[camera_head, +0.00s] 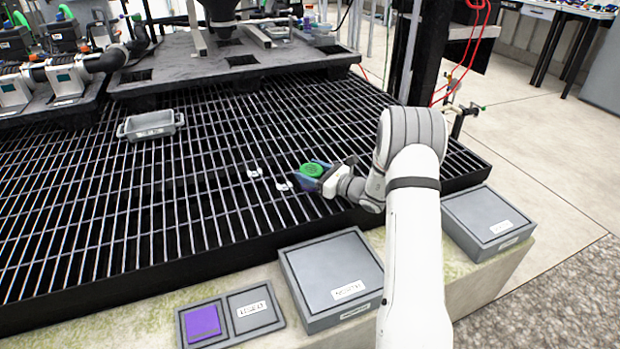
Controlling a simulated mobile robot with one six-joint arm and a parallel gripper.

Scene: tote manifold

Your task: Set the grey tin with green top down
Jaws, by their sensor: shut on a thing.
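The grey tin with green top (313,169) is at my gripper (306,181), above the black grating right of the picture's middle. Only its round green top shows clearly; its grey body is mostly hidden by the blue-grey fingers. My gripper is shut on the tin. My white arm reaches in from the bottom right. I cannot tell how high the tin is above the bars.
A grey tray (151,126) sits on the black grating (180,200). On the front ledge are a labelled grey box (325,262), another box (487,212) and a holder with a purple square (203,321). A dark pallet (190,75) bears equipment behind. Much grating is clear.

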